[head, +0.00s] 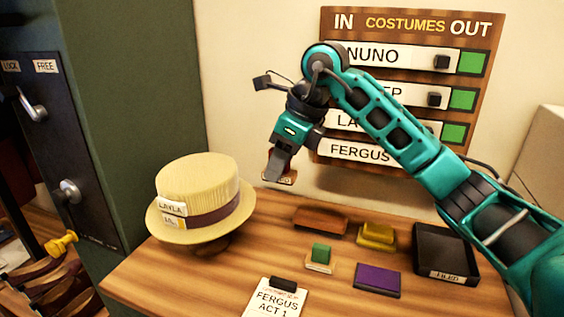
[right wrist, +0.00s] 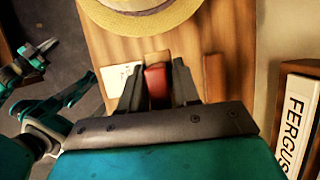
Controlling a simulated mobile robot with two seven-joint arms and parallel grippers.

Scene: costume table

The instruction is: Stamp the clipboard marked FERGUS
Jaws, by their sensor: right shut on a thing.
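The clipboard marked FERGUS ACT 1 (head: 275,303) lies at the table's front edge in the head view, cut off by the frame's bottom. My right gripper (head: 273,172) is above the back of the table, right of the hat and well apart from the clipboard. It is shut on a red-handled stamp (right wrist: 157,82), whose labelled base (head: 280,179) shows below the fingers. Teal arm parts at the left of the right wrist view seem to be my left arm, with what looks like its gripper (right wrist: 33,58); its jaws are unclear.
A straw hat (head: 205,195) tagged LAYLA stands left. A reddish-brown block (head: 320,219), yellow stamp (head: 376,235), green stamp (head: 320,254), purple pad (head: 377,280) and black FILED tray (head: 430,262) occupy the right. The IN/OUT board (head: 410,22) hangs behind my right arm.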

